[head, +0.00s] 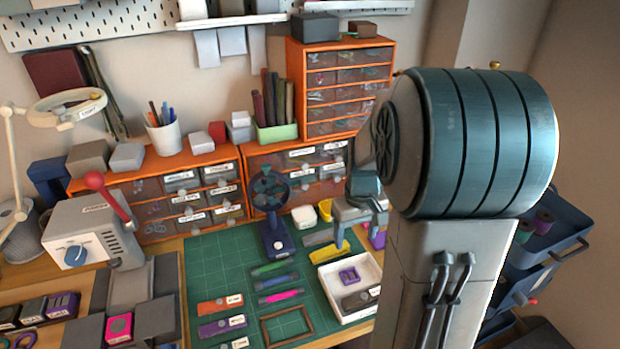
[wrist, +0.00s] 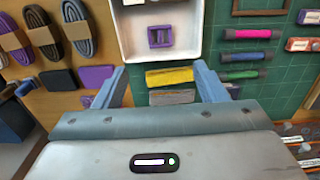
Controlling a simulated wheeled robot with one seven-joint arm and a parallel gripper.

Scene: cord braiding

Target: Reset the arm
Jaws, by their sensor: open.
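My gripper (head: 360,222) is open and hangs over the right part of the green cutting mat (head: 210,265). In the wrist view my gripper (wrist: 160,72) shows its two blue-grey fingers wide apart. A yellow piece (wrist: 169,77) and a grey piece (wrist: 172,97) show in the gap between them. Nothing appears to be held. My arm's large teal joint fills the right of the head view and hides part of the bench.
A white tray (head: 335,300) with a purple square frame (wrist: 160,36) lies close by. A small blue fan (head: 272,205) stands left of my gripper. Orange drawer units (head: 292,78) line the back. A blue cart (head: 560,222) is at right. Coiled cords (wrist: 43,35) lie on the board.

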